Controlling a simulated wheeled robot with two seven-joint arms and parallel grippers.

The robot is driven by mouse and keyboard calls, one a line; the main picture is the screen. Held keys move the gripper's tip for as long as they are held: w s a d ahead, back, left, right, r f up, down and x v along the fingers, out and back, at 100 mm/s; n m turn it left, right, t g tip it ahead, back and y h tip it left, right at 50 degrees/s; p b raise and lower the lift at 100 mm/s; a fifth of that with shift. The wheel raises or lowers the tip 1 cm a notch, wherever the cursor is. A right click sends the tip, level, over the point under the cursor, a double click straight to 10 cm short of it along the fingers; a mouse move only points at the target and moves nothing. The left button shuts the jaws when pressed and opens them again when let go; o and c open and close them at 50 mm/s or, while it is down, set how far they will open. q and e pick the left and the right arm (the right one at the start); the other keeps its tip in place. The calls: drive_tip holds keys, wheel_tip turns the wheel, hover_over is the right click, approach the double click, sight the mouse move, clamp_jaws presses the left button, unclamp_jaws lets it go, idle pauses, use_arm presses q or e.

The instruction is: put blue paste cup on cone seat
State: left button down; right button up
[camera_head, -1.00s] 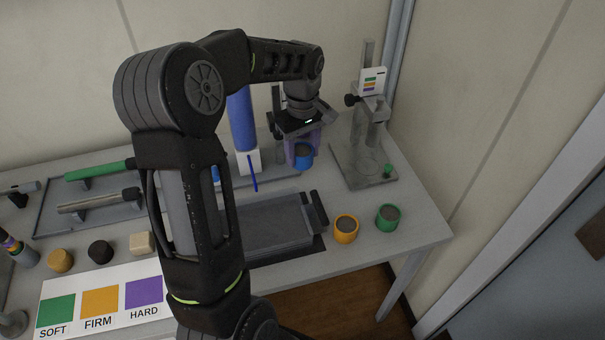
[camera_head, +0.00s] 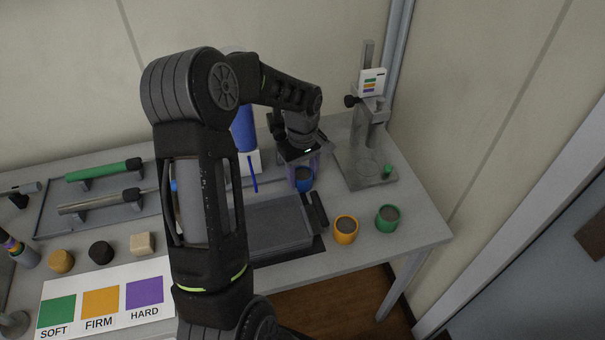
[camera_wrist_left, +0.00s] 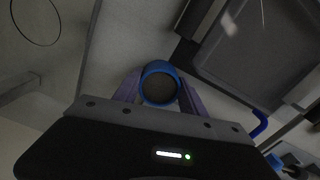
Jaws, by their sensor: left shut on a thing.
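The blue paste cup (camera_head: 304,180), filled with dark grey paste, is held between the fingers of my left gripper (camera_head: 305,172), which is shut on it. The left wrist view shows the cup (camera_wrist_left: 160,84) upright between the two purple fingers. I cannot tell how far it is above the table. The cone stand (camera_head: 365,170), with a flat grey base, a post and a coloured label, stands to the right of the gripper. A round seat mark (camera_head: 369,168) shows on its base, apart from the cup. My right gripper is not in view.
An orange cup (camera_head: 345,230) and a green cup (camera_head: 387,218) stand at the table's front right. A grey tray (camera_head: 275,228) lies left of them. Bare table lies between the cone stand and the cups.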

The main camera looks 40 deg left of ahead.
sight(302, 174)
use_arm(q)
drive_tip(key=shift+f, duration=0.2)
drive_tip(key=c, duration=0.6)
unclamp_jaws()
drive_tip(key=shift+r, duration=0.1)
drive_tip(key=shift+c, duration=0.2)
drive_tip(key=shift+r, duration=0.1)
wheel_tip(302, 174, up, 12)
drive_tip(key=shift+o, duration=0.4)
drive_tip(key=shift+r, duration=0.1)
